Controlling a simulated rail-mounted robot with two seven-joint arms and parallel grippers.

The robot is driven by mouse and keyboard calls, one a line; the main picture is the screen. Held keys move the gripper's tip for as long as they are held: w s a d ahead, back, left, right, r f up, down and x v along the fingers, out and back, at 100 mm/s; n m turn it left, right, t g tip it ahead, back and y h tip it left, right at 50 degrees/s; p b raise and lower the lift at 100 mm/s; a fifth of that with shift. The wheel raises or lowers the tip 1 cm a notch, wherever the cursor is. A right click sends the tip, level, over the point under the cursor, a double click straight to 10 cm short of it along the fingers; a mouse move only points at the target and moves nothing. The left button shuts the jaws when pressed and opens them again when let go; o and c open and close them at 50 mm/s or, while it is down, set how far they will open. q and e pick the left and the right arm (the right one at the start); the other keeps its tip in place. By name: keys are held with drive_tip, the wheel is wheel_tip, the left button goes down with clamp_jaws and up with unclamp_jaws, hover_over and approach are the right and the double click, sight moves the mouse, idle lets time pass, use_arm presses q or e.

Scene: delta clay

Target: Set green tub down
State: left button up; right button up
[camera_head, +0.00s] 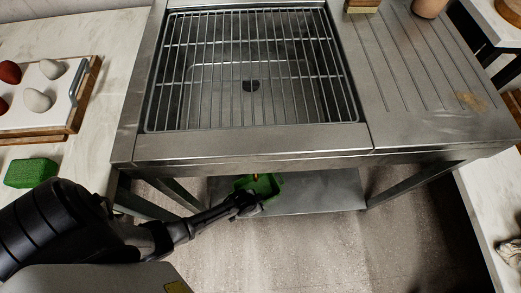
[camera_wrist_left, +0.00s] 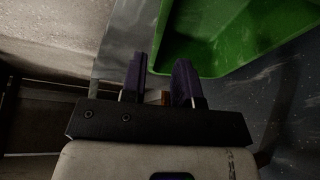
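The green tub (camera_head: 265,187) is under the sink, over the low metal shelf. I cannot tell whether its base touches the shelf. My left gripper (camera_head: 240,203) reaches it from the left. A small orange-brown piece shows between the fingers. My right gripper is not in view.
The metal shelf (camera_head: 320,195) has free room right of the tub. Sink legs (camera_head: 415,184) stand at both sides, and the sink's front edge (camera_head: 250,145) overhangs. A green sponge-like block (camera_head: 30,173) and a tray with stones (camera_head: 38,125) lie on the left counter.

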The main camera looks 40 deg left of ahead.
use_arm(q)
drive_tip(key=p+v, duration=0.2)
drive_tip(key=v, duration=0.2)
drive_tip(key=shift+s+r, duration=0.1)
drive_tip(key=shift+r, duration=0.1)
